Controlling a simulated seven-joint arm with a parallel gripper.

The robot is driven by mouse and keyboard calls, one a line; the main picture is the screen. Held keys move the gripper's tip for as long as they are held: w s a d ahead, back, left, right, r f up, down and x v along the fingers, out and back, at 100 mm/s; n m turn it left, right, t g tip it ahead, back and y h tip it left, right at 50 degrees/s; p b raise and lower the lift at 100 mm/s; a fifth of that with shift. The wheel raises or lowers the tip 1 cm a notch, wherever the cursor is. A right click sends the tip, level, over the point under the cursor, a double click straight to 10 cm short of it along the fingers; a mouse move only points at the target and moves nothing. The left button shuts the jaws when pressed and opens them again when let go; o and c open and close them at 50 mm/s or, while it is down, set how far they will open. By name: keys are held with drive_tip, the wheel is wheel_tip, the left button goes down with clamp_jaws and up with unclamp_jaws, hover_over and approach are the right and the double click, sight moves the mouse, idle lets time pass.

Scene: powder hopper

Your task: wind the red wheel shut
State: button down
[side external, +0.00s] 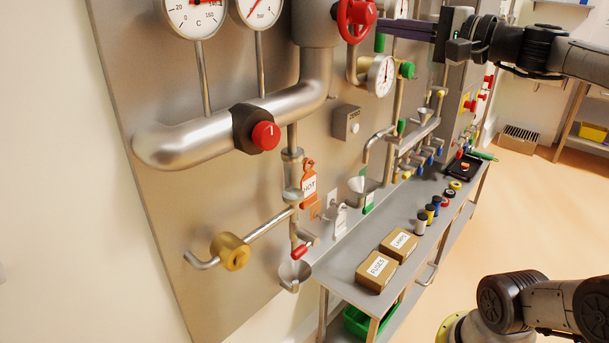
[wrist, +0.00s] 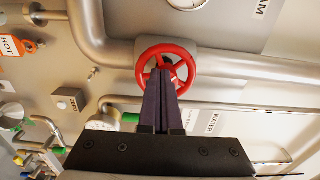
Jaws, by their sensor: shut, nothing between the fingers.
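The red wheel (side external: 356,17) is at the top of the side view, mounted on the steel pipework at the panel. In the wrist view the red wheel (wrist: 166,67) shows as a spoked ring. My gripper (side external: 384,27) reaches in from the right, its long dark fingers pointing at the wheel. In the wrist view my gripper's fingers (wrist: 160,72) are together, with their tips over the middle of the wheel. They hold nothing. The tips overlap the hub and spokes there; whether they touch them I cannot tell.
A dial gauge (side external: 381,75) sits just below the wheel, beside a green-capped valve (side external: 407,70). A thick steel pipe (side external: 210,135) with a red knob (side external: 265,136) runs at left. The bench (side external: 345,260) below carries boxes (side external: 376,271) and small jars. The floor (side external: 530,220) at right is open.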

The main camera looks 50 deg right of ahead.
sight(375, 7)
drive_tip(key=shift+w, duration=2)
drive_tip(key=shift+d+r, duration=0.1)
drive_tip(key=shift+d, duration=0.15)
drive_tip(key=shift+r, duration=0.2)
drive_tip(key=shift+a+r, duration=0.1)
drive_tip(key=shift+r, duration=0.95)
